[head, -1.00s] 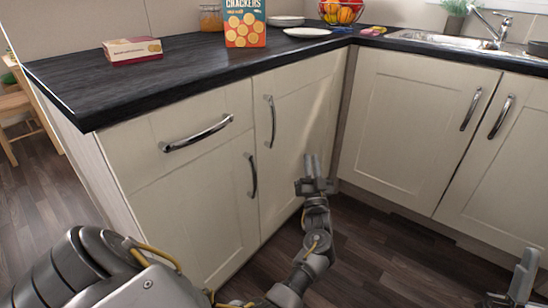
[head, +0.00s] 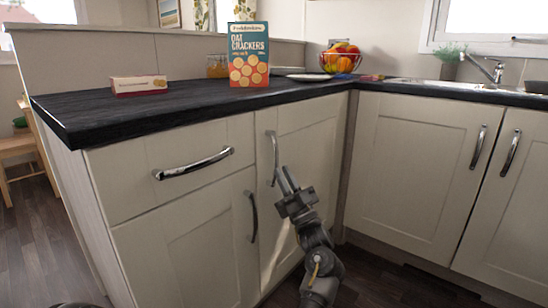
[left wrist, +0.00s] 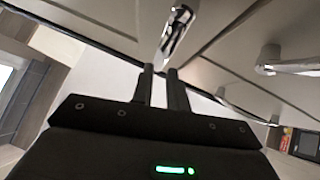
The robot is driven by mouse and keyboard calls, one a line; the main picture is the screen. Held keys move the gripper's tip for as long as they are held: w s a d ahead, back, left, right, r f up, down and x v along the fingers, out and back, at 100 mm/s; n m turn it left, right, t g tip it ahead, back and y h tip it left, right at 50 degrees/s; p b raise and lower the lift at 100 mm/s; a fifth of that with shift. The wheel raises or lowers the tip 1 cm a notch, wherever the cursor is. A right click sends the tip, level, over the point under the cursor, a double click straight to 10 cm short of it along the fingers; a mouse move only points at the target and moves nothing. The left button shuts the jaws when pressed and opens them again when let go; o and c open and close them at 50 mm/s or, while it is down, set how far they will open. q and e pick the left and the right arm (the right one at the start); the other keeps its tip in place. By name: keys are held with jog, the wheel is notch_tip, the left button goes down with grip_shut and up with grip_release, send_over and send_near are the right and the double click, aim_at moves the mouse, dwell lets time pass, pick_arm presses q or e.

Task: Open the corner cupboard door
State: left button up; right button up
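The corner cupboard door (head: 303,140) is a cream panel, shut, at the right end of the left counter run. Its upright chrome handle (head: 274,158) is on its left side. My left gripper (head: 285,176) is in front of this door, fingertips pointing up at the handle's lower end. In the left wrist view the gripper (left wrist: 160,72) has a gap between its two fingers, and a chrome handle (left wrist: 176,35) lies just past the tips, roughly in line with the gap. I cannot tell whether they touch. My right gripper is out of view.
To the left are a drawer with a bar handle (head: 193,164) and a lower door with its own handle (head: 252,217). Cupboards with handles (head: 478,147) stand to the right. The dark worktop (head: 190,101) juts out above, holding a cracker box (head: 248,54). The floor below is clear.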

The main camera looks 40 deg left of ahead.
aim_at(276, 160)
pick_arm(q)
jog(key=shift+p+x, duration=0.45)
jog(key=shift+x, duration=2.2)
grip_shut()
